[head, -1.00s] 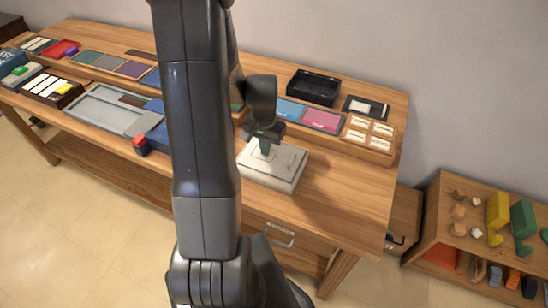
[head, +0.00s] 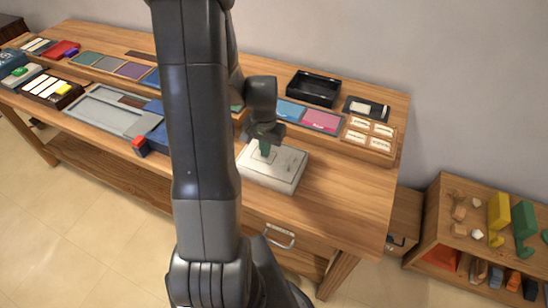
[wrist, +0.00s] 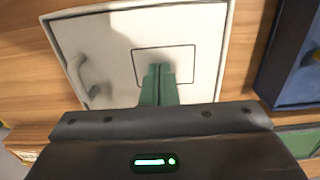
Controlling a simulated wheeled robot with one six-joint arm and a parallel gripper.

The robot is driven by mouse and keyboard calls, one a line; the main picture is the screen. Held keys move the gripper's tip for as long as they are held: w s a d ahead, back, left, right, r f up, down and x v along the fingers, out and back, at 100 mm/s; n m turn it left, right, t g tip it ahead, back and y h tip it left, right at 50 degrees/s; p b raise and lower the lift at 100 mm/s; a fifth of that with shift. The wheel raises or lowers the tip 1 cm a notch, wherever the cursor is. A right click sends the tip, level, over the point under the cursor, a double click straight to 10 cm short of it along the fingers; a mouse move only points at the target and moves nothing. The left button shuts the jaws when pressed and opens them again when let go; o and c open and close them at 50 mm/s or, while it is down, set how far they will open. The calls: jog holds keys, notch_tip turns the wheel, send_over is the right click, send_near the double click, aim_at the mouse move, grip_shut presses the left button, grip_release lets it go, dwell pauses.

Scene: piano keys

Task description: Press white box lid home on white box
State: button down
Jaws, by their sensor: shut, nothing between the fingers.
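The white box (head: 284,184) stands on the wooden table near its front edge. Its white box lid (head: 287,160) lies on top, within the box's rim in the wrist view (wrist: 110,50). The lid carries a curved handle (wrist: 92,78) at one side and a thin outlined rectangle. My gripper (head: 265,152) is over the lid, pointing down, with its green fingers shut and empty. In the wrist view, the fingertips (wrist: 159,70) are at the outlined rectangle, apart from the handle. I cannot tell whether they touch the lid, or whether the lid is fully seated.
Behind the box are a black open tray (head: 314,88), blue and pink panels, and a wooden tray of white pieces (head: 368,138). A grey tray (head: 108,112) and a red block (head: 139,142) are to the left. The tabletop right of the box is clear.

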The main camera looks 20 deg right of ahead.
notch_tip(320, 180, up, 8)
jog(key=p, duration=0.5)
jog(key=shift+f, duration=0.2)
jog(key=shift+f, duration=0.1)
notch_tip(320, 180, down, 8)
jog(key=b, duration=0.5)
jog(key=shift+r, duration=0.35)
jog(key=shift+r, duration=0.15)
